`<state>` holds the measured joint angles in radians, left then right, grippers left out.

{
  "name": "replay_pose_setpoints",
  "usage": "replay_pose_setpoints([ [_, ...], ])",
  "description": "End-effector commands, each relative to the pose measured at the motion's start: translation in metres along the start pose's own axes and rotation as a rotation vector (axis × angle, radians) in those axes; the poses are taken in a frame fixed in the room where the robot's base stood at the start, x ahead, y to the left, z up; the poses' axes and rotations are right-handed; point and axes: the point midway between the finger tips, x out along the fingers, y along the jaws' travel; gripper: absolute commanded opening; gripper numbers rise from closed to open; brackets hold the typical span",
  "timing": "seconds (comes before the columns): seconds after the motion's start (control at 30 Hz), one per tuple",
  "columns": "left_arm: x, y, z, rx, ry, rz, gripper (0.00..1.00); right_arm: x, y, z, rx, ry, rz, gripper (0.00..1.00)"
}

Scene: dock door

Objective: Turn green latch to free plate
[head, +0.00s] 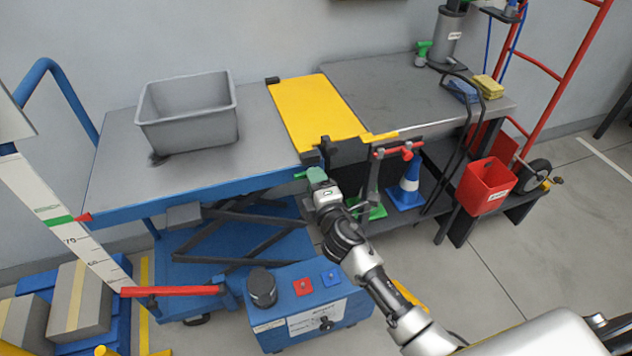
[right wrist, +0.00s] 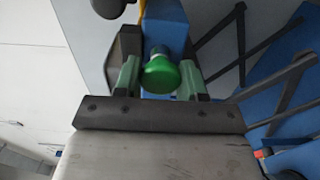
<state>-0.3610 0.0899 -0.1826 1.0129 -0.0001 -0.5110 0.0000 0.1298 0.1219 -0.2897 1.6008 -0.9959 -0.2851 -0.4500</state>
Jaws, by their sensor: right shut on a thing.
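The yellow plate (head: 315,112) lies flat across the gap between the lift table and the dark bench. The green latch (right wrist: 160,74) shows in the right wrist view as a round green knob on a stem, in front of a blue edge. My right gripper (head: 311,175) is at the lift table's front edge, just below the plate's near left corner. In the right wrist view its two grey-green fingers (right wrist: 160,80) stand on either side of the knob, shut on it. In the head view the gripper largely hides the latch. My left gripper is not in view.
A grey bin (head: 188,136) stands on the blue lift table (head: 115,165). Right of my gripper are a red-handled bar (head: 398,150), a blue-and-white cone (head: 407,190) and a red bucket (head: 486,187). A blue control box (head: 283,322) sits below.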

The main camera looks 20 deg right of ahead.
Motion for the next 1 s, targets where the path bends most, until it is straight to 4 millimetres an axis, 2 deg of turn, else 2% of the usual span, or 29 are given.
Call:
replay_pose_setpoints([
  [0.33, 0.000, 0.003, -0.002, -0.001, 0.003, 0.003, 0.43, 0.000, -0.002, 0.000, -0.004, 0.001, -0.002, 0.16],
  [0.37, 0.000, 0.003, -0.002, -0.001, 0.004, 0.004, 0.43, 0.000, -0.002, 0.000, -0.004, 0.001, -0.002, 0.45],
  [0.5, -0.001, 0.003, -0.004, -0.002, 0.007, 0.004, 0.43, 0.000, -0.001, 0.000, -0.003, 0.001, -0.002, 0.64],
  [0.8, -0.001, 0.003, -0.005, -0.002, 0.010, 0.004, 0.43, -0.002, -0.001, 0.000, -0.002, 0.001, -0.001, 0.64],
  [0.87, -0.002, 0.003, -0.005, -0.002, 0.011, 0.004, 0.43, -0.007, -0.001, 0.000, -0.002, 0.001, -0.002, 0.64],
  [1.0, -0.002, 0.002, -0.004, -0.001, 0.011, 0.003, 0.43, -0.029, -0.001, 0.000, -0.001, 0.001, -0.003, 0.64],
])
